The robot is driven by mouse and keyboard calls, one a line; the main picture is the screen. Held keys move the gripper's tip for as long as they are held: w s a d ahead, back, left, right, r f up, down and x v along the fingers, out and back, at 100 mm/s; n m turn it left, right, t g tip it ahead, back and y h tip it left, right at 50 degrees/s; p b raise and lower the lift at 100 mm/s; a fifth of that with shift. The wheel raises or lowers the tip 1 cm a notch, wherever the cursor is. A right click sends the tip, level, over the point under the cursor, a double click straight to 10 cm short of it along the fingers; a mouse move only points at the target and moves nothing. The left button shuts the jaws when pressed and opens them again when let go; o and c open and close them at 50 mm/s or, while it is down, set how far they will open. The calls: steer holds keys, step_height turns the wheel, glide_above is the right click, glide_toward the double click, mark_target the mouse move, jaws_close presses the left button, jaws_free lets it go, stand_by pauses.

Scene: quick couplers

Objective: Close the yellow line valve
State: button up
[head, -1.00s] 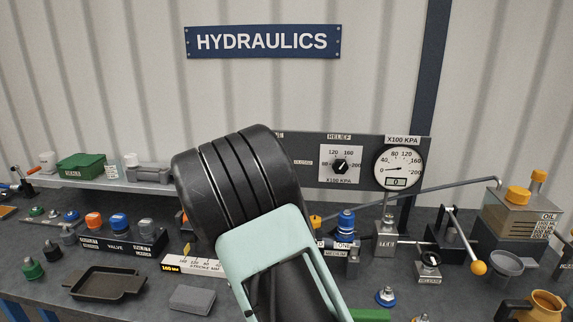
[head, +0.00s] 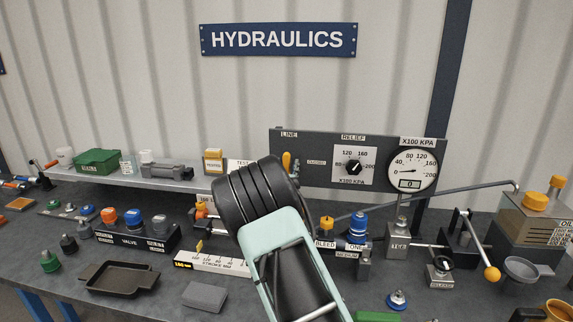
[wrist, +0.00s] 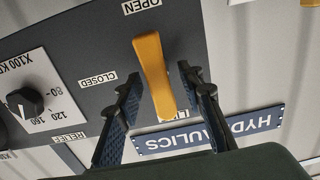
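The yellow valve handle (wrist: 153,72) is on the dark panel in the wrist view, between the LINE label and the OPEN label (wrist: 141,4). Its broad end points towards OPEN, while the CLOSED label (wrist: 98,79) is off to its left. In the head view the handle (head: 287,161) shows just above my arm, below the LINE label. My gripper (wrist: 159,73) is open, with one finger on each side of the handle. A gap shows on both sides; I cannot tell how deep the fingers reach. My arm hides the gripper in the head view.
The relief dial (head: 353,166) and pressure gauge (head: 411,170) are to the right on the same panel. Below stand the bleed valve with its yellow cap (head: 326,223) and a blue-topped fitting (head: 358,226). A shelf (head: 130,179) with a green box (head: 97,161) is at left.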

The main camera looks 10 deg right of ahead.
steer(key=shift+w+d, duration=0.1)
steer(key=shift+w, duration=0.1)
jaws_close()
